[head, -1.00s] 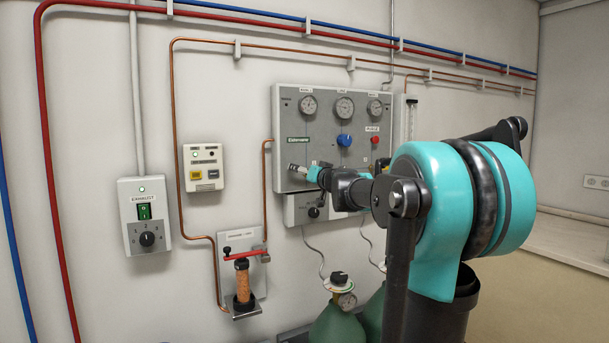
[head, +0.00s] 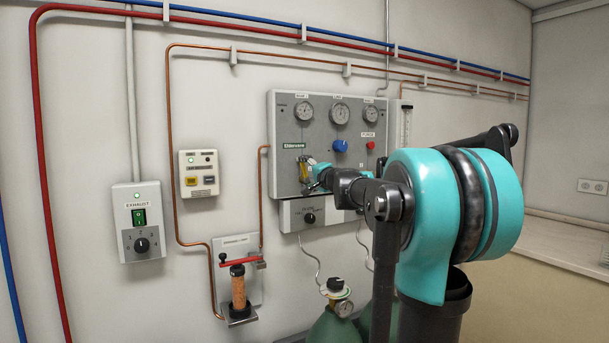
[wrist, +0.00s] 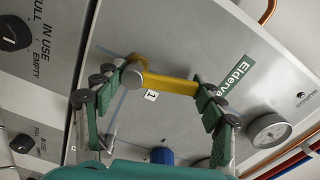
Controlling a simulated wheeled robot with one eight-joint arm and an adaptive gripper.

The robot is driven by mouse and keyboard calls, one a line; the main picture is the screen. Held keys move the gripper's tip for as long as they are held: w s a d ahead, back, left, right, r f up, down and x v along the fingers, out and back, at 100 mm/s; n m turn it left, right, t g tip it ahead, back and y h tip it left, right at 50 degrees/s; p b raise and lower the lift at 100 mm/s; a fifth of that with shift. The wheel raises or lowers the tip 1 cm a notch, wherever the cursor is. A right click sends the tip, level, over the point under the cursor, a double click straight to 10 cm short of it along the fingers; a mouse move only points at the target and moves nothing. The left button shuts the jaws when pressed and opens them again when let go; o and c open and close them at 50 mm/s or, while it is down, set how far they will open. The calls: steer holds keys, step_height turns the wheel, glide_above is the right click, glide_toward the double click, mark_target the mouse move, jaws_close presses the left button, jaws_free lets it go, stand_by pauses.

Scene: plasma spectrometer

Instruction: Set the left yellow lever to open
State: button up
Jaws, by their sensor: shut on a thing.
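The left yellow lever (head: 304,168) is on the grey gas panel (head: 282,115), just below the green name label. In the head view it looks upright. In the wrist view the yellow lever (wrist: 168,83) runs from a round grey hub toward the label. My gripper (head: 311,180) is at the lever, partly covering its lower end. In the wrist view my gripper (wrist: 163,86) has its green pads at the lever's two ends, one by the hub and one by the free end, and is shut on it. The right lever is hidden behind my arm.
The panel also bears gauges (head: 340,111), a blue knob (head: 340,146) and a red button (head: 370,146). A lower box with a black knob (head: 309,218) sits beneath. Green cylinders (head: 337,328) stand below. The wall left of the panel carries a copper pipe (head: 168,140) and switch boxes.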

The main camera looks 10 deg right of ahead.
steer(key=shift+w+d+r+m, duration=0.1)
steer(key=shift+d+m, duration=0.1)
steer(key=shift+m, duration=0.55)
steer(key=shift+w+d+r+m, duration=0.1)
steer(key=shift+d+m, duration=0.1)
steer(key=shift+m, duration=0.55)
steer(key=o, duration=1.7)
steer(key=shift+c, duration=0.2)
steer(key=shift+s+f, duration=0.1)
steer(key=v, duration=1.2)
steer(key=shift+d, duration=0.1)
